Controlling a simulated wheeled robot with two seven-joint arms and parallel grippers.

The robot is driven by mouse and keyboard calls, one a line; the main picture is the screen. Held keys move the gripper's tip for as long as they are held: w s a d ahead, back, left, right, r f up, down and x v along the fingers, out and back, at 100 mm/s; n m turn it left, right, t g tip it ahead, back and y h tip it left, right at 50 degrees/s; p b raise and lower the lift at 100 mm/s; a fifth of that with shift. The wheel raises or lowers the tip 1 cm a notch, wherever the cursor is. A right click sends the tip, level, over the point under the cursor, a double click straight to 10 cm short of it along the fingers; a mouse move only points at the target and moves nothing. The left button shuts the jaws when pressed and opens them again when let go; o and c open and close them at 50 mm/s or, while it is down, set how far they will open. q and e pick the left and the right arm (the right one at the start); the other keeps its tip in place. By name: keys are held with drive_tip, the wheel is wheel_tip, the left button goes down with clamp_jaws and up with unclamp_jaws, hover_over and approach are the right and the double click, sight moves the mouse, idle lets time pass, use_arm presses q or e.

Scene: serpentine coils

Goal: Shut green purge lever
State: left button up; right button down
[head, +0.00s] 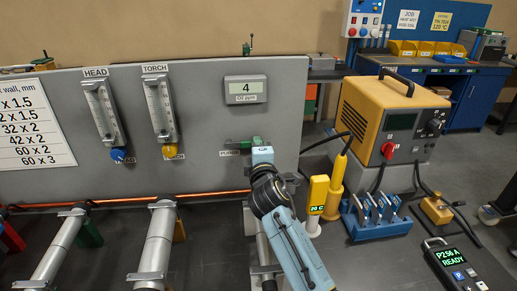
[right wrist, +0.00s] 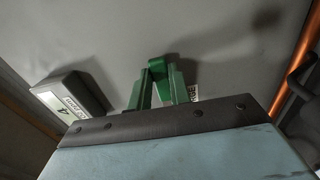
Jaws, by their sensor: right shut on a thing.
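The green purge lever (head: 238,142) is on the grey panel, above its small label, and lies roughly level in the head view. My right gripper (head: 259,144) is at the lever's right part, in front of the panel. In the right wrist view, the green lever (right wrist: 157,69) shows between the fingers of my right gripper (right wrist: 158,88), which is shut on it. The wrist body hides part of the lever and its label. My left gripper is in neither view.
The grey panel (head: 205,100) carries two flow meters, HEAD (head: 101,110) and TORCH (head: 159,108), and a display (head: 246,90) reading 4. A copper pipe (head: 150,198) runs low along it. A yellow pen-like tool (head: 335,185) and a yellow-tipped meter (head: 317,200) stand right of my arm.

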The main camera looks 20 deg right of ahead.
drive_tip(key=c, duration=1.3)
unclamp_jaws()
drive_tip(key=shift+f, duration=0.1)
drive_tip(key=v, duration=1.3)
drive_tip(key=shift+s, duration=0.25)
